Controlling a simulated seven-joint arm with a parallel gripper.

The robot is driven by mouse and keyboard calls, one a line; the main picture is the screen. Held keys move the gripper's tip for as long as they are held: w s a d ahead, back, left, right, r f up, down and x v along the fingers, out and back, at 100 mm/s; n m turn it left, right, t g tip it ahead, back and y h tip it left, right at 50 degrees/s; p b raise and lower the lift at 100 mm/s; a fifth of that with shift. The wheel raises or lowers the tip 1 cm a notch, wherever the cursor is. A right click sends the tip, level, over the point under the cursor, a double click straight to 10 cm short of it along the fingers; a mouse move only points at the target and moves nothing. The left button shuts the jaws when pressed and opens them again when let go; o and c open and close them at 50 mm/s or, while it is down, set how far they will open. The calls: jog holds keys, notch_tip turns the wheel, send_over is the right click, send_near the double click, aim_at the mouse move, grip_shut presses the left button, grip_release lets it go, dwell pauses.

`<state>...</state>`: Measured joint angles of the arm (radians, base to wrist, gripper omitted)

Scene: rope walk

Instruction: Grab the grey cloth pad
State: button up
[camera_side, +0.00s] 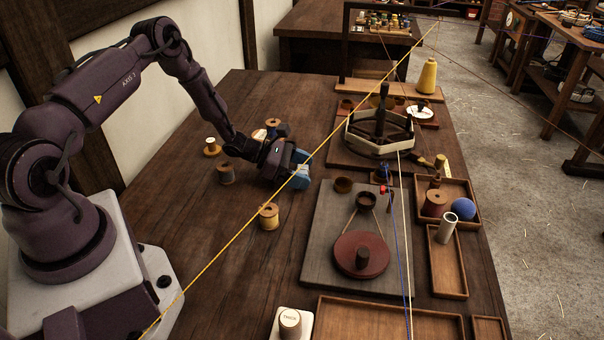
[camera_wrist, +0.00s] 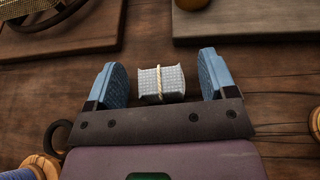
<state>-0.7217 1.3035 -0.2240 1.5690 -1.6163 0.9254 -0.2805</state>
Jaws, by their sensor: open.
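The grey cloth pad (camera_wrist: 174,86) is a small ribbed bundle with a cream cord tied around its middle. In the wrist view it lies on the dark table between the two blue fingers of my gripper (camera_wrist: 163,76). The fingers are spread, with a gap on each side of the pad, the right one wider. In the side view my gripper (camera_side: 300,168) is low over the middle of the table.
Thread spools (camera_side: 226,173) stand left of my gripper, another spool (camera_side: 269,216) in front. A board with an octagonal frame (camera_side: 372,148) lies to the right, and a grey board (camera_side: 322,243) with a red disc nearer the camera. A yellow line (camera_side: 245,231) crosses the side view diagonally.

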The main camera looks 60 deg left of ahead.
jog(key=shift+c, duration=0.4)
jog(key=c, duration=0.9)
